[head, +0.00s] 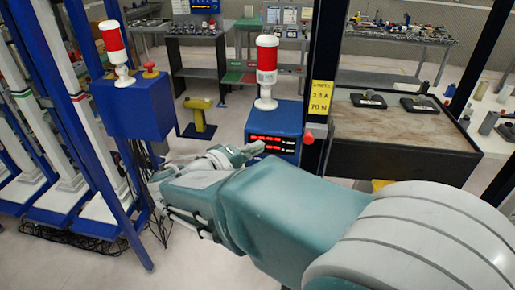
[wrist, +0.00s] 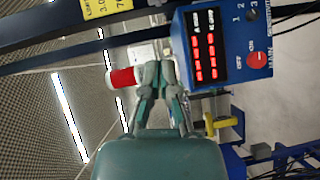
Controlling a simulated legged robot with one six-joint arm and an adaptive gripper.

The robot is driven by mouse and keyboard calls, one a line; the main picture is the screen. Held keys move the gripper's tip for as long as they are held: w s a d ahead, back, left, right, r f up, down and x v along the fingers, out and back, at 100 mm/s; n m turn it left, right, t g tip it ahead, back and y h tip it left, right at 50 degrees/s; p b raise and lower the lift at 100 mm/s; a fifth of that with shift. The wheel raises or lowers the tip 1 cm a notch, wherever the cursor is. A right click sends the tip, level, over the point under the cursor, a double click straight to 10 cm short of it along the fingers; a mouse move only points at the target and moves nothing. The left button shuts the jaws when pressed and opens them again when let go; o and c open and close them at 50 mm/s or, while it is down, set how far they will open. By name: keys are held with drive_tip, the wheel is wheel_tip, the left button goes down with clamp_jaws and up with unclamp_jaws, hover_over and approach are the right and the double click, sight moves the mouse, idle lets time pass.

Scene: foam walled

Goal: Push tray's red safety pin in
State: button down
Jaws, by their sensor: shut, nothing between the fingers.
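A red round knob (head: 309,137), probably the safety pin's head, sticks out by the dark post at the tray's left end. The tray (head: 400,130) has a brown top and black front. Whether the pin is in or out cannot be told. My gripper (head: 255,150) is shut and empty, left of the red knob and apart from it in the picture, in front of the blue control box (head: 288,117). In the wrist view my gripper (wrist: 153,68) shows closed fingers beside the box (wrist: 180,45). I cannot make out the pin there.
A red-and-white lamp (head: 267,68) stands on the control box; it also shows in the wrist view (wrist: 122,78). A yellow sign (head: 320,95) hangs on the post. Another blue box (head: 135,105) with a lamp stands left. Dark cables (head: 145,185) hang below it.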

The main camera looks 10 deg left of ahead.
sight(307, 133)
drive_tip(key=shift+w+d+f, duration=0.2)
drive_tip(key=shift+w+d, duration=0.75)
drive_tip(key=shift+d, duration=0.4)
drive_tip(key=shift+w+d+f, duration=0.2)
drive_tip(key=shift+w+d, duration=0.75)
drive_tip(key=shift+d, duration=0.35)
drive_tip(key=shift+w+d+f, duration=0.2)
drive_tip(key=shift+w+d, duration=0.75)
drive_tip(key=shift+d, duration=0.4)
drive_tip(key=d, duration=0.4)
drive_tip(key=shift+s+d, duration=0.1)
drive_tip(key=shift+d, duration=0.05)
